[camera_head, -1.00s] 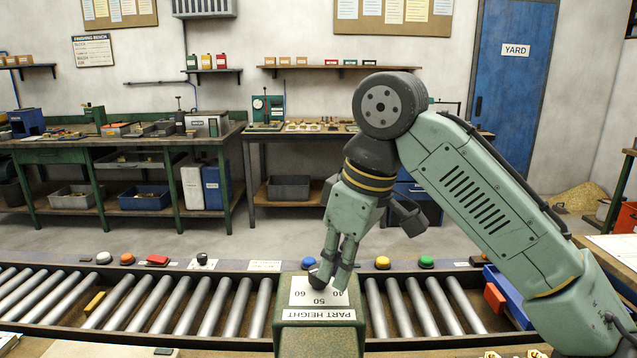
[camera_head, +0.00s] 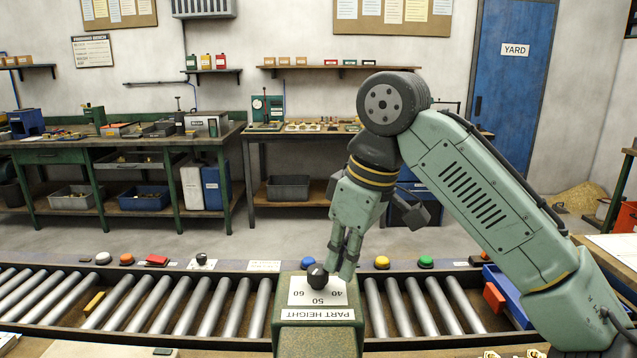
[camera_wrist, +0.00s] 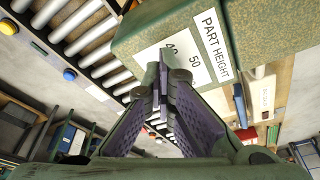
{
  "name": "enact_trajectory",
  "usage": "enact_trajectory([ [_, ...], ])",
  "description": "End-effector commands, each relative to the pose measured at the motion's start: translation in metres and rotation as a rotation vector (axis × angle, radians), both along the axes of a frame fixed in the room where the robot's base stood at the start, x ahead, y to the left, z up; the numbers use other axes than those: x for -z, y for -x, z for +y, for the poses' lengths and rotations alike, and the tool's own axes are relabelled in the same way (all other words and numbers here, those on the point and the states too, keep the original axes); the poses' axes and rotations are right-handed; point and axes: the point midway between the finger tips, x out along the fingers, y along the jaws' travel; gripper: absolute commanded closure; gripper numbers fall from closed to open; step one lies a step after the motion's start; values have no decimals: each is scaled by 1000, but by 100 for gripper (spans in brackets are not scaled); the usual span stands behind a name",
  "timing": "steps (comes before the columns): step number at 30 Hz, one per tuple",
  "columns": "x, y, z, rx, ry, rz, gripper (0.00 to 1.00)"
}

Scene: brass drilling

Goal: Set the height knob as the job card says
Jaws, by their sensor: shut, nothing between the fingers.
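The height knob (camera_head: 317,275) is a dark round knob on the green box at the near middle. The box's white scale plate (camera_head: 330,294) carries 40, 50 and 60, with a PART HEIGHT label (camera_head: 318,314) below. The knob's pointer is too small to read. My gripper (camera_head: 343,269) is shut and empty, pointing down just right of the knob in the head view. I cannot tell whether it touches. In the wrist view, my gripper (camera_wrist: 163,88) covers part of the scale, and I cannot make out the knob. No job card is readable.
A roller conveyor (camera_head: 205,306) runs behind and to both sides of the green box (camera_head: 318,340). Yellow (camera_head: 382,262) and green (camera_head: 426,262) buttons stand on its far rail. A blue tray (camera_head: 508,290) with a red block lies to the right.

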Motion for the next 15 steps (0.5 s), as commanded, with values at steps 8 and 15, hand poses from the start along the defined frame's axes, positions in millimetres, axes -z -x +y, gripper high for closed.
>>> enact_trajectory([
  [8, 4, 2, -7, -3, 3, 7, 100],
  [15, -17, 2, -8, 0, 5, 4, 100],
])
